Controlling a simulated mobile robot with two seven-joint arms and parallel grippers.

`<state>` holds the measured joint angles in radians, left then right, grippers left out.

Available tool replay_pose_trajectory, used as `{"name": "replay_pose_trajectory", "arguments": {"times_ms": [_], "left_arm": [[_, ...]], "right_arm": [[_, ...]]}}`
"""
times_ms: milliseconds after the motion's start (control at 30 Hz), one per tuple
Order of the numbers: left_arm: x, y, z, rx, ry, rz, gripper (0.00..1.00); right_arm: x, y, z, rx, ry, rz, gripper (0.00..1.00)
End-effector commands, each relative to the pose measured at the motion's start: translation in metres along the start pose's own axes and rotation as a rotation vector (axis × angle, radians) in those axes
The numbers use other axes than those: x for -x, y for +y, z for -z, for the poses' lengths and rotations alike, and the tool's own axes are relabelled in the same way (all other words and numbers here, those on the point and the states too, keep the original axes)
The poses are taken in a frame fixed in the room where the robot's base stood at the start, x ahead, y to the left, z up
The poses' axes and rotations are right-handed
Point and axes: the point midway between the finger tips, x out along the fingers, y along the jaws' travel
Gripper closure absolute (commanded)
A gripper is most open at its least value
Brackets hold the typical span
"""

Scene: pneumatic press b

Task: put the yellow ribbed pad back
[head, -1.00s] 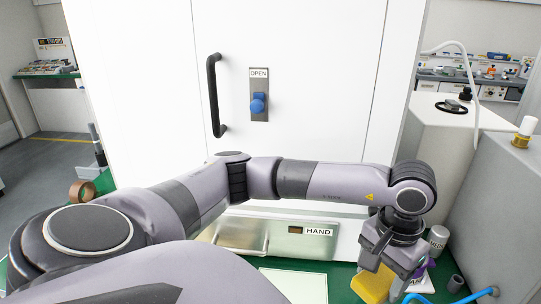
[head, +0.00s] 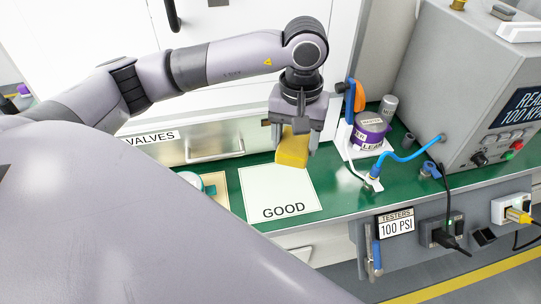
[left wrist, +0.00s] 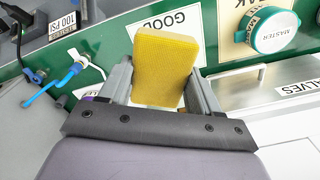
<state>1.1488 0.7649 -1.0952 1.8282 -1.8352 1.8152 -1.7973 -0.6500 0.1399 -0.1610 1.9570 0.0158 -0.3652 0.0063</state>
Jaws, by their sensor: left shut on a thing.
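The yellow ribbed pad (head: 292,150) is held between the fingers of my left gripper (head: 294,146), near the upper right edge of the white GOOD sheet (head: 262,190). In the left wrist view the pad (left wrist: 166,65) stands out between the two fingers (left wrist: 160,88), its broad textured face toward the camera. It covers part of the GOOD sheet (left wrist: 212,35). I cannot tell for sure whether the pad's lower edge touches the sheet. My right gripper is not in view.
A blue hose (head: 410,157) runs to the grey tester (head: 470,90). A round MASTER piece (left wrist: 273,32) lies left of the sheet in the head view.

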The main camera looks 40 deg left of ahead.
Motion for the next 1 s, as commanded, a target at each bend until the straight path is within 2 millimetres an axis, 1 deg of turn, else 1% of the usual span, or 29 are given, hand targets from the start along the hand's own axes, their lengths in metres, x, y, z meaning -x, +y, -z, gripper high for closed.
{"name": "replay_pose_trajectory", "arguments": {"times_ms": [33, 400, 700, 800, 900, 1000], "left_arm": [[-0.011, -0.002, 0.006, 0.107, 0.003, 0.001, 0.76], [-0.025, -0.021, 0.039, 0.931, 0.011, 0.004, 0.76], [-0.035, -0.037, 0.059, 1.577, 0.002, 0.0, 0.76], [-0.036, -0.041, 0.064, 1.752, -0.005, -0.001, 0.76], [-0.036, -0.045, 0.067, 1.884, -0.009, 0.001, 0.76], [-0.035, -0.047, 0.069, 1.968, -0.013, 0.001, 0.76]], "right_arm": [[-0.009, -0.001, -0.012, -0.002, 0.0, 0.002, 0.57], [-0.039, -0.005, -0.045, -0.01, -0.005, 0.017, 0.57], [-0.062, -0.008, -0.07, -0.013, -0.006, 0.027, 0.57], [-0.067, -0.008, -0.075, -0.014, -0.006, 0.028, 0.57], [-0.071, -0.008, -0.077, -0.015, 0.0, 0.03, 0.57], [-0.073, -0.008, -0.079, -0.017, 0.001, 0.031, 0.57]]}}
